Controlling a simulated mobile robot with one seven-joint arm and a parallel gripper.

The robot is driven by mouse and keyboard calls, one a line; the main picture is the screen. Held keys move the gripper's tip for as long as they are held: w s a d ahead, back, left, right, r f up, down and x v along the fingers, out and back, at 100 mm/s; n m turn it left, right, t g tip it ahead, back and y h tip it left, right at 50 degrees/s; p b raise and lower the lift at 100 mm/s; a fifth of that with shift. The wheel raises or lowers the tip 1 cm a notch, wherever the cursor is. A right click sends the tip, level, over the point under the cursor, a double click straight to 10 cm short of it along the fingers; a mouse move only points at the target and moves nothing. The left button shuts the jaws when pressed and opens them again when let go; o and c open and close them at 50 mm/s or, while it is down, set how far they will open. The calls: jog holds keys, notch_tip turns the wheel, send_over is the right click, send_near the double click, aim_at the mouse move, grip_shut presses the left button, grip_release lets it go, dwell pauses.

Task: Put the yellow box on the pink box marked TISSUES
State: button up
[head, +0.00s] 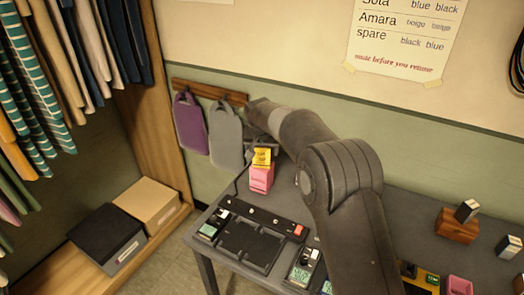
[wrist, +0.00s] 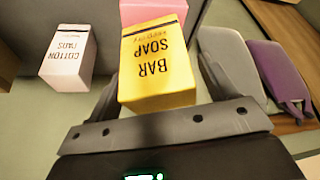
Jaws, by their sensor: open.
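The yellow box (head: 262,157), lettered BAR SOAP in the wrist view (wrist: 157,90), appears to rest on top of the pink box (head: 261,179) at the back left of the grey table. The pink box also shows in the wrist view (wrist: 152,12), partly hidden behind the yellow one; its marking is not readable there. My gripper (wrist: 158,70) is open, with one finger on each side of the yellow box. The right finger stands apart from it; the left is very close, and contact is unclear. In the head view my arm hides much of the gripper.
A white COTTON PADS box (wrist: 70,52) stands left of the gripper in the wrist view. A black tray (head: 250,243) and small devices lie in front. Purple (head: 190,122) and grey (head: 225,133) hanging items are on the wall close by.

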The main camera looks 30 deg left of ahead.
jog(key=v, duration=1.2)
jog(key=s+d+r+m, duration=0.15)
jog(key=d+r, duration=0.25)
jog(key=d, duration=0.6)
jog(key=s+d+r, duration=0.3)
jog(key=d, duration=0.8)
jog(key=s+d+r+m, duration=0.15)
jog(key=d+r, duration=0.25)
jog(key=d, duration=0.6)
jog(key=s+d+f+h, duration=0.1)
jog(key=s+d+f, duration=0.2)
jog(key=s+d, duration=0.7)
jog(key=s+d+f+m+t, duration=0.1)
jog(key=s+d+f, duration=0.3)
jog(key=s+d, duration=0.6)
jog(key=s, duration=0.4)
jog(key=shift+s+d+f+h, duration=0.15)
jog(key=shift+d+f+h, duration=0.1)
jog(key=shift+f+h, duration=0.15)
